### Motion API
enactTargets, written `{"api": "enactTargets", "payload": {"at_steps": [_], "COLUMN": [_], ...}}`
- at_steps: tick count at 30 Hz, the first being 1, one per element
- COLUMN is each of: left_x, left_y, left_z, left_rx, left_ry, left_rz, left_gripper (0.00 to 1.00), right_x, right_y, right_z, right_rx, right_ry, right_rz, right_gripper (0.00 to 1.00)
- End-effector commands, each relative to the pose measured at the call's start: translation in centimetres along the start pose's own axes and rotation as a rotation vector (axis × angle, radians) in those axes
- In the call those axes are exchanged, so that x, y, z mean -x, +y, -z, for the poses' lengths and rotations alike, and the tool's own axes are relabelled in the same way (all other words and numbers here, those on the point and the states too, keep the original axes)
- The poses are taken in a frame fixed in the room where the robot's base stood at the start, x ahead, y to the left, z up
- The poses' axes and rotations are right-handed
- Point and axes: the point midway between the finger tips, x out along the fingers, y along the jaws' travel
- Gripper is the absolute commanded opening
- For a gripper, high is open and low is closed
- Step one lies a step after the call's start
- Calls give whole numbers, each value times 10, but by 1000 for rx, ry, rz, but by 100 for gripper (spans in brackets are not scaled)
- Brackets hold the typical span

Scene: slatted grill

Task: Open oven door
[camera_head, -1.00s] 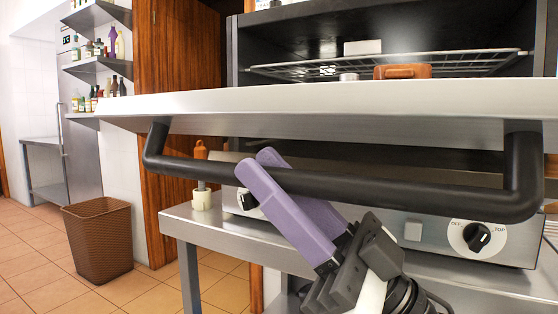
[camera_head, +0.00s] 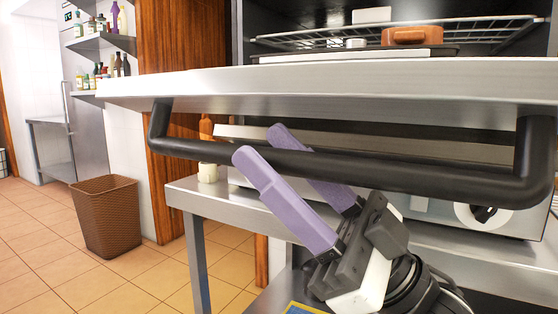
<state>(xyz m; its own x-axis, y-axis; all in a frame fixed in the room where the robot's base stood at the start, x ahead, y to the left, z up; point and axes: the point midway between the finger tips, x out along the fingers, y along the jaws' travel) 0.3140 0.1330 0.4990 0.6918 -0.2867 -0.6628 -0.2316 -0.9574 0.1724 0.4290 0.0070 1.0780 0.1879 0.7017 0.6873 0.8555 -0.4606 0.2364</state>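The oven door (camera_head: 330,88) is swung down and lies about level, seen nearly edge-on, with the oven's inside showing above it. Its black bar handle (camera_head: 430,178) hangs below the door's front edge. My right gripper (camera_head: 260,144) has purple fingers and reaches up from the lower right. One finger passes in front of the bar and the other behind it. The fingers are apart, with a gap visible around the bar; whether either touches it I cannot tell. My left gripper is not in view.
A wire rack (camera_head: 480,38) inside the oven holds an orange-brown dish (camera_head: 412,36). A steel table (camera_head: 190,192) stands below the oven. A brown wicker bin (camera_head: 107,215) is on the tiled floor at left, with free floor around it. Bottle shelves (camera_head: 105,42) are at upper left.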

Motion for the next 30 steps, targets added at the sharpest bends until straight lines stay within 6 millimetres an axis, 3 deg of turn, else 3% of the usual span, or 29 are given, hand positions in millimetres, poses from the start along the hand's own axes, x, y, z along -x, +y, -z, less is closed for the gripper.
{"api": "enactTargets", "payload": {"at_steps": [7,15,21,30], "left_x": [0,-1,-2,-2], "left_y": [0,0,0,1], "left_z": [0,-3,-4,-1], "left_rx": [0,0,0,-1], "left_ry": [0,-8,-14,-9], "left_rz": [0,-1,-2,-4], "left_gripper": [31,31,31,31], "right_x": [15,68,95,103], "right_y": [1,1,0,0], "right_z": [-1,-2,-1,0], "right_rx": [0,0,0,0], "right_ry": [-4,-7,-3,0], "right_rz": [-4,-4,-2,0], "right_gripper": [39,39,39,39]}}
